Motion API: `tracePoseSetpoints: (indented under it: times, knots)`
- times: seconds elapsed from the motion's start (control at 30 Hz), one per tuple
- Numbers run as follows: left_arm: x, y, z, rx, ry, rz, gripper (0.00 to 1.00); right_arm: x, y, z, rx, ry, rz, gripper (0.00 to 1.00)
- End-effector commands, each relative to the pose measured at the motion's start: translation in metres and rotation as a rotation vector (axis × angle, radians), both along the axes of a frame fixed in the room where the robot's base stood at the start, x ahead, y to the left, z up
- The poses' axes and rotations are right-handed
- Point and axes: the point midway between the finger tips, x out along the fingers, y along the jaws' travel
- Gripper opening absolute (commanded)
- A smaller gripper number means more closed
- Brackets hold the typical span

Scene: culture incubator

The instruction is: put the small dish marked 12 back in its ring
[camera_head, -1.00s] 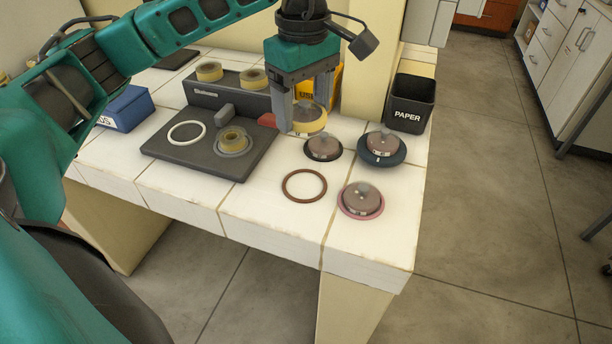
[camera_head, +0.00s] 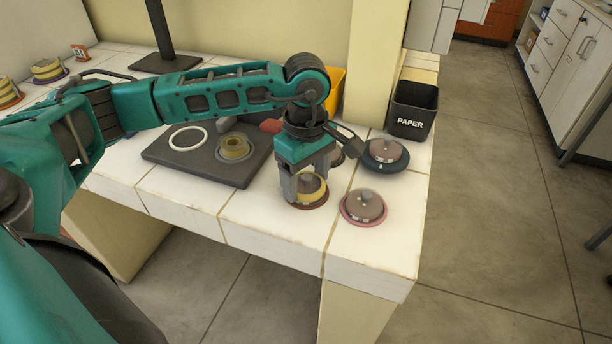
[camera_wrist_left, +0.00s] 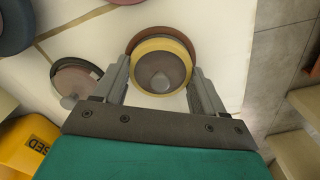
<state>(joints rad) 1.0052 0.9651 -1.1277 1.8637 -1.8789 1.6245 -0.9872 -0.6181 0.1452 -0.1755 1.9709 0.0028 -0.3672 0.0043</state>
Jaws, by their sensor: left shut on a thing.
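My left gripper (camera_head: 306,190) is shut on a small round dish (camera_head: 313,187) with a yellow band and a knobbed lid. The dish is low at the brown ring (camera_head: 309,206) on the white tiled bench; I cannot tell whether it touches the bench. In the left wrist view the dish (camera_wrist_left: 160,68) sits between the two fingers, with the brown ring (camera_wrist_left: 162,32) showing around its far side. I cannot read a number on it. My right gripper is not in view.
Lidded dishes stand close by in a pink ring (camera_head: 346,214) and a dark blue ring (camera_head: 400,164). Another (camera_wrist_left: 75,82) is partly hidden behind my gripper in the head view. A dark device (camera_head: 185,171) lies left; a black PAPER bin (camera_head: 412,108) stands back right.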

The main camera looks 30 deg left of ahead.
Motion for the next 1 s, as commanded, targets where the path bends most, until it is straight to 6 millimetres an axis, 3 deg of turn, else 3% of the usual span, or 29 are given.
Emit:
tracePoseSetpoints:
  times: [0.23,0.27,0.5,0.83,1.0]
  knots:
    - [0.000,0.000,-0.004,0.000,-0.001,0.000,0.39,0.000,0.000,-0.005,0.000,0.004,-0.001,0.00]
    - [0.000,0.000,-0.003,0.000,-0.001,0.000,0.73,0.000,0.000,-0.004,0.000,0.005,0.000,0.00]
    - [0.000,0.000,-0.002,0.000,0.000,0.000,0.96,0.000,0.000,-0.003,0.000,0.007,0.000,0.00]
    - [0.000,0.000,0.003,0.000,0.000,0.000,0.96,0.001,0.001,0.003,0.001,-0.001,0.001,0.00]
    - [0.001,0.000,0.028,-0.001,-0.005,-0.001,0.96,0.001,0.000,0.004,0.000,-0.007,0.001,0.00]
